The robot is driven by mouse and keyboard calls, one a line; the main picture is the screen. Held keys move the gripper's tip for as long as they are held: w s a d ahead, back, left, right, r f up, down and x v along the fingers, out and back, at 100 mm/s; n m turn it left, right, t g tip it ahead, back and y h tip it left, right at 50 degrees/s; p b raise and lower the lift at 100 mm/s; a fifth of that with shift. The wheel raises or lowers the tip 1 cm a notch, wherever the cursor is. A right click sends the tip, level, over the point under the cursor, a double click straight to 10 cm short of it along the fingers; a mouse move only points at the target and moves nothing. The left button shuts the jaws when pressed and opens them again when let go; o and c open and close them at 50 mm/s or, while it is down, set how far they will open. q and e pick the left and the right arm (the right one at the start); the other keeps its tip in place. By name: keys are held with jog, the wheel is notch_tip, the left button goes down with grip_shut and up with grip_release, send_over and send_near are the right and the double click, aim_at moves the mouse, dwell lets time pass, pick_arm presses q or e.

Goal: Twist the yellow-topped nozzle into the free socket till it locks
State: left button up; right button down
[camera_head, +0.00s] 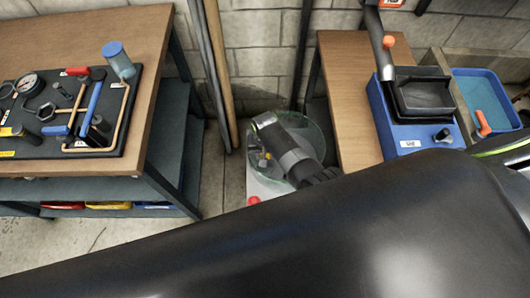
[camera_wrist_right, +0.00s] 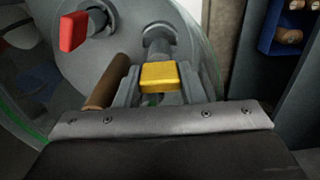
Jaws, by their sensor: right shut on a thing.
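The yellow-topped nozzle (camera_wrist_right: 160,77) is in the middle of the right wrist view, its grey stem running up to a dark round socket (camera_wrist_right: 157,33) in a grey round plate (camera_wrist_right: 115,48). Whether it is seated or locked cannot be told. My right gripper (camera_wrist_right: 159,88) is shut on the nozzle, a grey finger on each side of its yellow top. My left gripper is not in view.
A red-topped fitting (camera_wrist_right: 75,30) stands on the plate, left of the nozzle. A brown cylinder (camera_wrist_right: 107,83) lies close to the left finger. Wooden benches (camera_head: 140,35) flank the vessel; a blue box (camera_head: 410,130) stands on the right one. My dark arm hides the foreground.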

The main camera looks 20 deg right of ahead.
jog(key=shift+f, duration=0.2)
jog(key=shift+f+b, duration=0.6)
jog(key=shift+b, duration=0.05)
jog(key=shift+f, duration=0.15)
dwell(0.3)
jog(key=shift+f+b, duration=0.5)
jog(key=shift+f+b, duration=0.4)
jog(key=shift+f, duration=0.15)
dwell(0.5)
